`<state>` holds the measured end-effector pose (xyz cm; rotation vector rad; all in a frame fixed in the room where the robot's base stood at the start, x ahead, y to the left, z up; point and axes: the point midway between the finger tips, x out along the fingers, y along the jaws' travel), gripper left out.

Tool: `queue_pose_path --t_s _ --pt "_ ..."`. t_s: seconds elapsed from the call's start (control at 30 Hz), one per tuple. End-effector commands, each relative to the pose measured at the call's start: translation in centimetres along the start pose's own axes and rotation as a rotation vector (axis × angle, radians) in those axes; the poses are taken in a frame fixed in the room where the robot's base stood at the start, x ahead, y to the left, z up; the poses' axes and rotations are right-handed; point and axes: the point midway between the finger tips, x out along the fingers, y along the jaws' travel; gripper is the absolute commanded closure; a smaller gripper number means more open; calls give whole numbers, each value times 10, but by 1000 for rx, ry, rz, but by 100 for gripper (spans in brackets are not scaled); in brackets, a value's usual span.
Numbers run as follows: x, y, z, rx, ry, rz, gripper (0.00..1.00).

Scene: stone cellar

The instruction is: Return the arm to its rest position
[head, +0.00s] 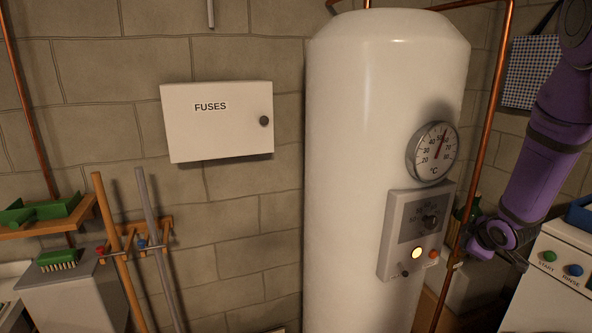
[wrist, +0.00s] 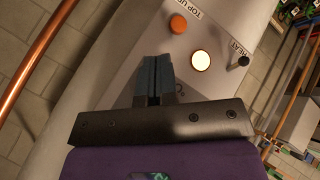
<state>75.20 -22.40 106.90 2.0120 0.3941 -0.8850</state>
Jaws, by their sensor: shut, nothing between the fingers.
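My purple arm (head: 555,130) comes down at the right of the head view, in front of the wall and to the right of the white boiler tank. My gripper (wrist: 153,72) is shut and empty, with its dark fingers together in front of the tank's grey control panel (head: 395,235). In the wrist view the panel shows an orange TOP UP button (wrist: 178,23), a lit cream lamp (wrist: 200,60) and a black HEAT switch (wrist: 243,61). The fingers appear apart from all of these. The exact gap to the panel cannot be told.
The white tank (head: 365,130) carries a round thermometer (head: 433,152). A copper pipe (head: 488,125) runs close to my arm. A white machine (head: 550,275) with green and blue buttons stands at the lower right. A fuse box (head: 217,135) hangs left.

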Motion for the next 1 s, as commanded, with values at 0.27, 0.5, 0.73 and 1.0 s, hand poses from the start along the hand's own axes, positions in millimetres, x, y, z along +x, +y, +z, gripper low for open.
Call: queue_pose_path --t_s 0.27,0.5,0.73,1.0 --pt "-82 22 -34 200 -81 31 100" --pt "-156 19 -54 381 -134 28 100" --pt "-227 0 -69 553 -171 1 100" --pt "-307 -40 -78 736 -203 -62 100"
